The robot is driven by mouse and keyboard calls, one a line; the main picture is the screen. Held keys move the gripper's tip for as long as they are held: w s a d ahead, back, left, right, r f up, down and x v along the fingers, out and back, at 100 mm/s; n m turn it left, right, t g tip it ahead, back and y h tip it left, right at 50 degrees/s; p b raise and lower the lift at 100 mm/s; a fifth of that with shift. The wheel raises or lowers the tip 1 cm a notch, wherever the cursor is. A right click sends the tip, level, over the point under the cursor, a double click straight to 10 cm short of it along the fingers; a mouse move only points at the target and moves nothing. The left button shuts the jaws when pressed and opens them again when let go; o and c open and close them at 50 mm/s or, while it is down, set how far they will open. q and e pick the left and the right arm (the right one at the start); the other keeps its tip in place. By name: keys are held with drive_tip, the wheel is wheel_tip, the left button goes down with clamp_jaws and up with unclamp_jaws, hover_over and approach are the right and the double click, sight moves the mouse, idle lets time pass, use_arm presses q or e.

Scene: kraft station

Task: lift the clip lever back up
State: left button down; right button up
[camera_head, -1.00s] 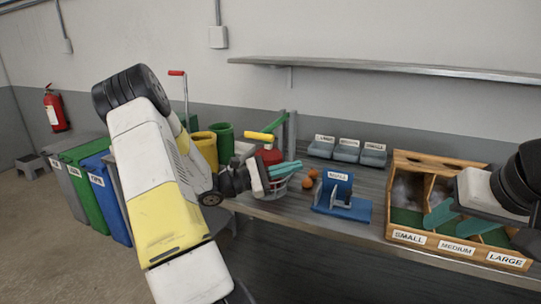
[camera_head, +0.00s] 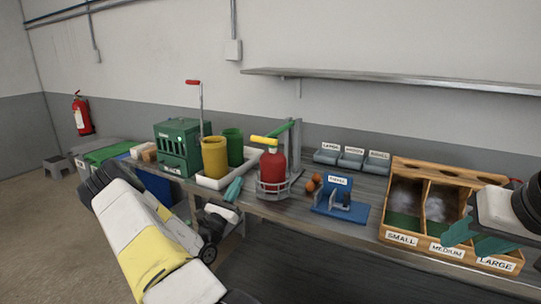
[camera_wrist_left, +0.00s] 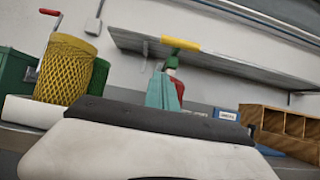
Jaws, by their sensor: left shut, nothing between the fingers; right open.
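The clip lever is a green arm (camera_head: 283,129) with a yellow handle (camera_head: 264,141), mounted on a grey metal stand (camera_head: 298,140) on the bench. It slopes down to the left, with the handle just above a red, bottle-shaped body (camera_head: 272,168). The handle (camera_wrist_left: 180,45) shows in the left wrist view beyond my fingers. My left gripper (camera_head: 233,190) is shut and empty, left of the red body and lower than the handle. Its teal fingers (camera_wrist_left: 161,92) partly hide the red body in the wrist view. My right gripper (camera_head: 474,238) is open over the wooden sorting box.
A metal ring holder (camera_head: 273,190) surrounds the red body's base. Orange balls (camera_head: 314,183) and a blue labelled fixture (camera_head: 341,207) sit to its right. Yellow (camera_head: 214,157) and green (camera_head: 232,146) baskets stand in a white tray at left. The wooden box (camera_head: 408,238) is at right.

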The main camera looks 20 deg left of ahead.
use_arm(q)
drive_tip(key=s+r+x, duration=0.1)
drive_tip(key=r+x, duration=0.1)
drive_tip(key=x, duration=1)
drive_tip(key=shift+r, duration=0.35)
drive_tip(key=shift+r, duration=0.1)
